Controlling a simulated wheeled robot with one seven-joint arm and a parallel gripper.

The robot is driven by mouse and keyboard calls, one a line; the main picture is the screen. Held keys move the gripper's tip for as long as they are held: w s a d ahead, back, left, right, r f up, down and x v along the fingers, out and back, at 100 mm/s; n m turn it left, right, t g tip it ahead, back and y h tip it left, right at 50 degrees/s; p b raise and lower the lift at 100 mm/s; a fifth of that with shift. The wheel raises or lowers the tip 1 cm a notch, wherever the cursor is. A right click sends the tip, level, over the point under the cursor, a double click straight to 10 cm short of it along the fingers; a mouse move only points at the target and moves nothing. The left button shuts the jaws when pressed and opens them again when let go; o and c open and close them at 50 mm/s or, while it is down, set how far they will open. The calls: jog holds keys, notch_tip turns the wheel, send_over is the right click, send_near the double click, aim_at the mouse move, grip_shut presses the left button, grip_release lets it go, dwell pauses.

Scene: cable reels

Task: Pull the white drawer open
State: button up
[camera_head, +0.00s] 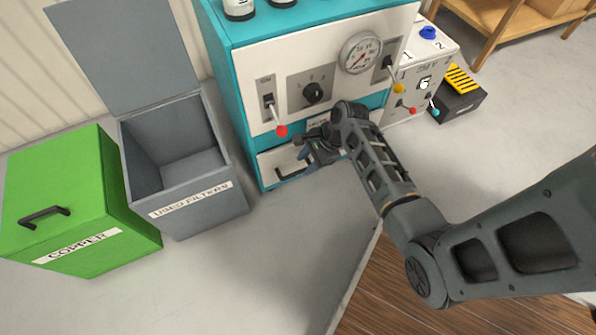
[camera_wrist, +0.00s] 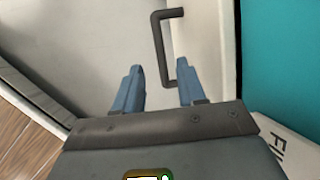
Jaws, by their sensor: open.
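The white drawer (camera_head: 267,163) is at the bottom of the teal machine, below its control panel. It has a dark bar handle (camera_head: 290,171). In the wrist view the white drawer front (camera_wrist: 208,40) stands at the right, with its dark handle (camera_wrist: 159,45) jutting out from it. My gripper (camera_head: 308,167) is in front of the drawer, close to the handle, and hides part of the drawer front. In the wrist view my gripper (camera_wrist: 160,78) is open, its blue fingers apart. The handle's near end lies close to the right fingertip; I cannot tell whether they touch.
The teal machine (camera_head: 225,85) carries a red-tipped lever (camera_head: 281,130), a knob and a gauge. An open grey bin (camera_head: 195,207) and a green COPPER box (camera_head: 85,200) stand to the left. A white switch box (camera_head: 432,50) stands at the right. Floor in front is clear.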

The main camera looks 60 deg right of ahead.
aim_at(298, 172)
jog(key=shift+b+x, duration=0.95)
jog(key=shift+x, duration=1.4)
grip_shut()
